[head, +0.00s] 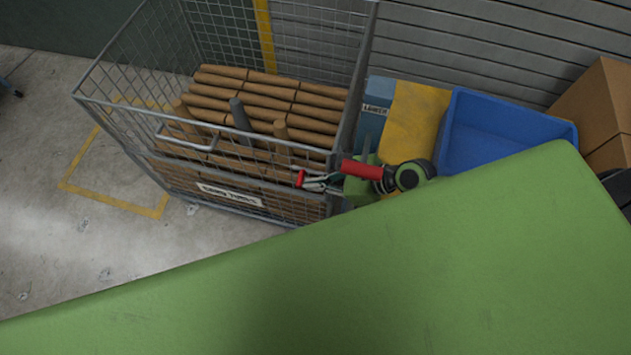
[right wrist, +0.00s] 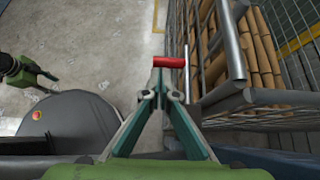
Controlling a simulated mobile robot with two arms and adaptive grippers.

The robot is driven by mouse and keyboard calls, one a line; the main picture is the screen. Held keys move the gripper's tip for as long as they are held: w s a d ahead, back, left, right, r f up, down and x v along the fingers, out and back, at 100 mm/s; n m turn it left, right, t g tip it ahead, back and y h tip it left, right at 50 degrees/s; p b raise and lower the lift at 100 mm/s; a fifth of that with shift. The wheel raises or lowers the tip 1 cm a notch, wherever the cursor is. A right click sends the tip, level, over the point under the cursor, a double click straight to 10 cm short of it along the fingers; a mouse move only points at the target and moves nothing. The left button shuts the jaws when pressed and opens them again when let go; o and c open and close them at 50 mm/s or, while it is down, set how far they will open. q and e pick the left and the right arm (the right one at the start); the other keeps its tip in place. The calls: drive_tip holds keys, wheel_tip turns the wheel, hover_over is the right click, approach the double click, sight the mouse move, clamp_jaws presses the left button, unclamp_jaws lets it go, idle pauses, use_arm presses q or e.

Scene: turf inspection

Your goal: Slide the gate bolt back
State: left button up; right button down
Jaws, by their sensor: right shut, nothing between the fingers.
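The gate bolt's red handle (head: 300,179) shows small at the front right corner of the wire cage in the head view. In the right wrist view the red handle (right wrist: 168,61) lies crosswise just beyond the fingertips, beside an upright pale rod (right wrist: 187,72) at the cage's edge. My right gripper (head: 313,183) is shut and empty, close to the handle. In the right wrist view its fingers (right wrist: 160,88) come together just short of the handle; I cannot tell whether they touch it.
The wire cage (head: 118,112) holds several wooden posts (head: 250,88). To its right are a yellow cloth (head: 412,115), a blue bin (head: 490,105) and cardboard boxes (head: 605,100). A green surface fills the head view's foreground. The concrete floor (head: 60,215) left of the cage is clear.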

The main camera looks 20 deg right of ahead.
sight(300, 181)
drive_tip(key=w+a+p, duration=0.1)
drive_tip(key=p, duration=0.1)
drive_tip(key=w+a+p, duration=0.1)
drive_tip(key=a, duration=0.1)
drive_tip(key=shift+w+r+p, duration=0.1)
drive_tip(key=shift+r+p, duration=0.25)
drive_tip(key=shift+p, duration=0.05)
drive_tip(key=shift+w+a+f, duration=0.3)
drive_tip(key=shift+a+f, duration=0.05)
drive_tip(key=shift+a, duration=0.25)
